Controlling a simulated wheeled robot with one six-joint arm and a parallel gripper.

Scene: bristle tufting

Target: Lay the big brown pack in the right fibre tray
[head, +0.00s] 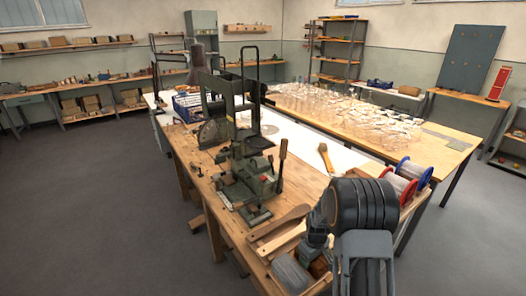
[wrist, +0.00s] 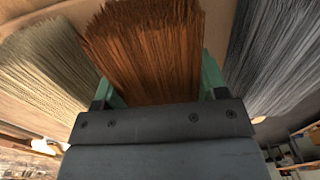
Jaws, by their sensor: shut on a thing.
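The big brown pack (wrist: 150,50) is a thick bundle of reddish-brown fibres in the middle of the wrist view. My gripper (wrist: 158,88) is shut on it, with one green finger at each side. In the head view my own arm hides most of the gripper and the pack. A wooden fibre tray (head: 276,242) is at the near end of the bench, partly hidden by my arm. I cannot tell whether the brown pack touches the tray floor.
A pale beige pack (wrist: 40,70) lies left of the brown one and a grey pack (wrist: 280,55) lies right of it. The grey pack also shows in the head view (head: 290,275). A green machine (head: 245,170) and wire spools (head: 410,170) stand nearby.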

